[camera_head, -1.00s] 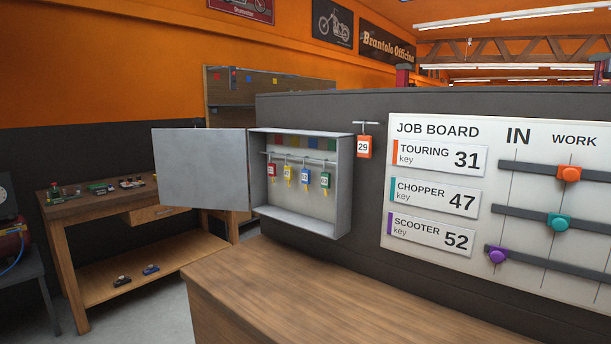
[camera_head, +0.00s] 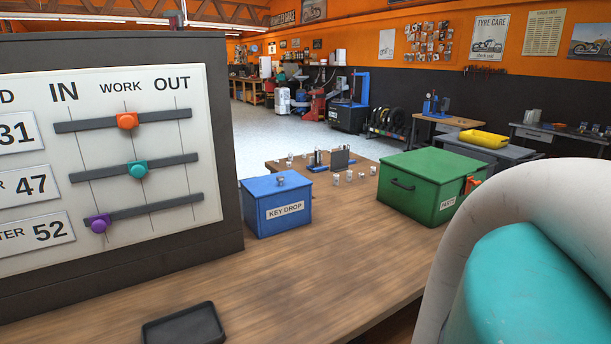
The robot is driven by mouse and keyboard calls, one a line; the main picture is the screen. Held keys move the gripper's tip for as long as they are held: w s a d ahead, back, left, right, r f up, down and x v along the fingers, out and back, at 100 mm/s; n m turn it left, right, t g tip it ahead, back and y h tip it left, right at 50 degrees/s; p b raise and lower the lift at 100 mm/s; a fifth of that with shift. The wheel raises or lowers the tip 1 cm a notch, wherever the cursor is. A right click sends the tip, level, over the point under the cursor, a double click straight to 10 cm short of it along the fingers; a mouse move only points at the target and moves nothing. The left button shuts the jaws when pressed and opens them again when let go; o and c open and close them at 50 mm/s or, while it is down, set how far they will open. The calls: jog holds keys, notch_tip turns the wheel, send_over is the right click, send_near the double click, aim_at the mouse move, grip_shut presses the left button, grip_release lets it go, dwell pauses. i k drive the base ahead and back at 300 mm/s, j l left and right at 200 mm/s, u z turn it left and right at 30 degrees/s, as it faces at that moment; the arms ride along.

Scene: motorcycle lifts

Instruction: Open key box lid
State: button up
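A blue box (camera_head: 277,207) labelled "KEY DROP" stands on the wooden counter, just right of the job board. Its lid (camera_head: 276,185) is down, with a small grey knob (camera_head: 281,181) on top. The inside of the box is hidden. The wall key cabinet from the earlier frame is out of view now. My gripper is not in view; only a pale and teal part of my arm shows large at the lower right.
The job board (camera_head: 190,208) with orange, teal and purple sliders stands at the left. A green box (camera_head: 425,187) with a handle is on the right of the counter. A black tray (camera_head: 184,326) lies at the front. Counter (camera_head: 300,275) between them is clear.

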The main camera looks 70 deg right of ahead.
aim_at(276, 182)
jog(key=z, duration=1.45)
jog(key=l, duration=0.2)
jog(key=k, duration=0.05)
